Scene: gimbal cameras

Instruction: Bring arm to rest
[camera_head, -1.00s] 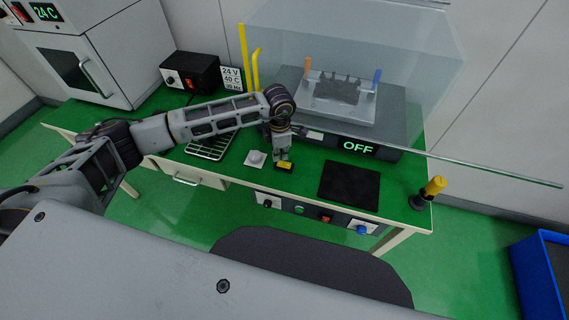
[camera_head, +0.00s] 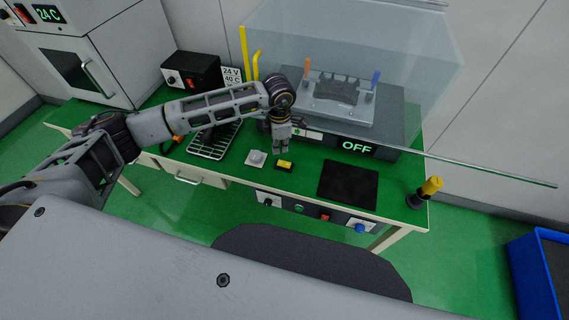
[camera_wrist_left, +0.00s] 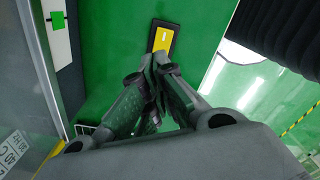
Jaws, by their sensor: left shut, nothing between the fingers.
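My left arm (camera_head: 215,112) reaches in from the left over the green-topped bench. My left gripper (camera_head: 281,150) points down above the bench top, just behind a small black block with a yellow top (camera_head: 284,165). Its fingers are shut and empty. In the left wrist view the closed fingertips (camera_wrist_left: 158,62) appear just below the yellow-topped block (camera_wrist_left: 162,38), with nothing held. My right gripper is not in view.
A clear-hooded machine (camera_head: 345,60) with an "OFF" display stands behind the gripper. A white knob plate (camera_head: 256,158), wire rack (camera_head: 213,142), black pad (camera_head: 349,184) and yellow-topped post (camera_head: 425,192) are on the bench. A blue bin (camera_head: 533,275) stands at right.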

